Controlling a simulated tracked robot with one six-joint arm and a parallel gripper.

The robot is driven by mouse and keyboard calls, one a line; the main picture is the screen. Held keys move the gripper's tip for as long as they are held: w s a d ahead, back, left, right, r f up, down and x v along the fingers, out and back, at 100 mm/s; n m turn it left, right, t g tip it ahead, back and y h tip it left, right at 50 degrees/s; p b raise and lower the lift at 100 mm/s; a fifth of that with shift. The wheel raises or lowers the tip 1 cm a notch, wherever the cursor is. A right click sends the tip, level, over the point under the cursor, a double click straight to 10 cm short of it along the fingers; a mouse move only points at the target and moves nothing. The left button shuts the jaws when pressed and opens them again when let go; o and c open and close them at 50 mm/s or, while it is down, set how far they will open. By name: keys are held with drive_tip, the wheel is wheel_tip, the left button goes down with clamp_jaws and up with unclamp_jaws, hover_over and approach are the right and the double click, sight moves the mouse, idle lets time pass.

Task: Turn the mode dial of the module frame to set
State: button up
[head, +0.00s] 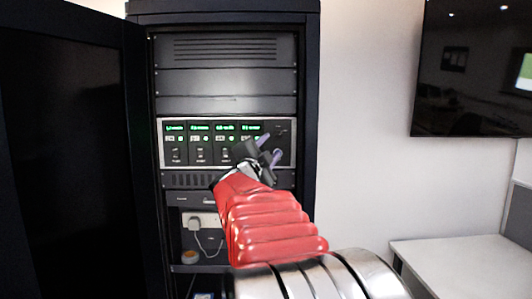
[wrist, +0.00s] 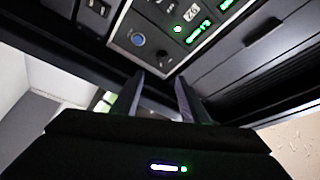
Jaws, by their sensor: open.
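The module frame (head: 161,150) is a silver-edged panel in the rack, with several modules that have green displays and dark switches. Its right end section is dark and partly covered by my gripper (head: 270,148). In the wrist view, this end section of the module frame (wrist: 125,31) shows a blue round button and a small dark round knob (wrist: 163,57), which looks like the mode dial. My gripper (wrist: 160,80) is open and empty, with its two fingers apart just short of the knob. I cannot read the knob's setting or any label.
The black rack cabinet (head: 308,100) has its door (head: 70,150) swung open at the left. Below the frame is a shelf bay with a white socket and cable (head: 197,222). A wall screen (head: 470,70) and a white table (head: 445,265) are at the right.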

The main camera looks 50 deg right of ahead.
drive_tip(key=v, duration=0.2)
drive_tip(key=shift+s+a, duration=0.1)
drive_tip(key=shift+a, duration=0.15)
drive_tip(key=shift+f, duration=0.1)
idle(0.4)
